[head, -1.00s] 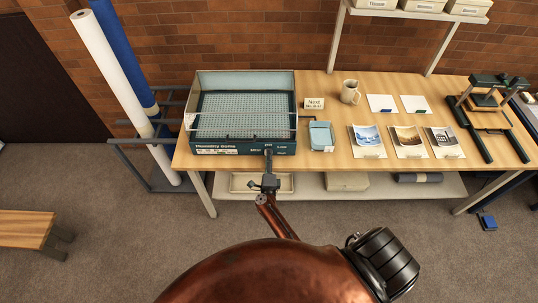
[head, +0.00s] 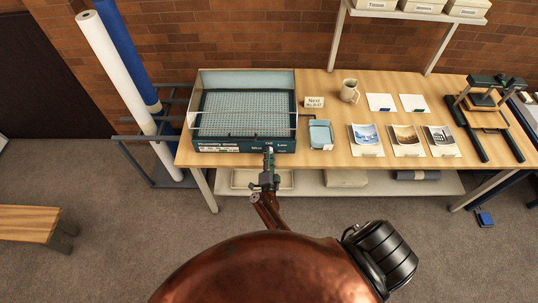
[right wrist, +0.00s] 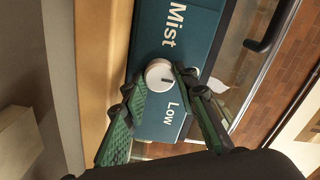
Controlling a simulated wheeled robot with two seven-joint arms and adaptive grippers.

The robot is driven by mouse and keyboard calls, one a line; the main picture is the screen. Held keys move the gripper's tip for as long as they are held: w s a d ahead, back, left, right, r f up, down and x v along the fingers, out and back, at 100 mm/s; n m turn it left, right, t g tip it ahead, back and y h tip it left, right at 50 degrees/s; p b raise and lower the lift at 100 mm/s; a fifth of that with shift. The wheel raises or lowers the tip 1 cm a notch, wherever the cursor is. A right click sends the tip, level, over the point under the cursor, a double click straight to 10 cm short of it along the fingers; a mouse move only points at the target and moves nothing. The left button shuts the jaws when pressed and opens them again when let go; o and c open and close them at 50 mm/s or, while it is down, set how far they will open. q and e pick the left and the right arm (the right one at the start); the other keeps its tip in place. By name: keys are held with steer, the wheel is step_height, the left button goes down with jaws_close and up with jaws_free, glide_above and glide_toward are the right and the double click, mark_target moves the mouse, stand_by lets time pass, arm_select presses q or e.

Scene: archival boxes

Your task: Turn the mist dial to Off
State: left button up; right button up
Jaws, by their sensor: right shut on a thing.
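The humidity dome (head: 245,147), a clear-lidded box with a dark teal front panel, stands at the left of the table. The round white mist dial (right wrist: 159,74) is on that panel, between the words Mist and Low in the right wrist view. A short dark mark on the dial points toward the lower right of that view, on the side of Low. My right gripper (right wrist: 154,82) is shut on the dial, one green-padded finger on each side. A finger partly covers the lettering beside the dial. In the head view my right gripper (head: 269,160) reaches the panel from the front. My left gripper is out of view.
A blue tray (head: 320,134) and a small sign (head: 314,102) stand right of the dome. Farther along are a mug (head: 349,91), several prints and a press (head: 492,100). Tall rolls (head: 115,65) stand at the left. The floor in front is mostly clear.

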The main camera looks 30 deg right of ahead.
steer(key=shift+a, duration=0.15)
steer(key=o, duration=1.1)
steer(key=shift+w, duration=0.1)
steer(key=shift+c, duration=0.2)
steer(key=shift+o, duration=0.5)
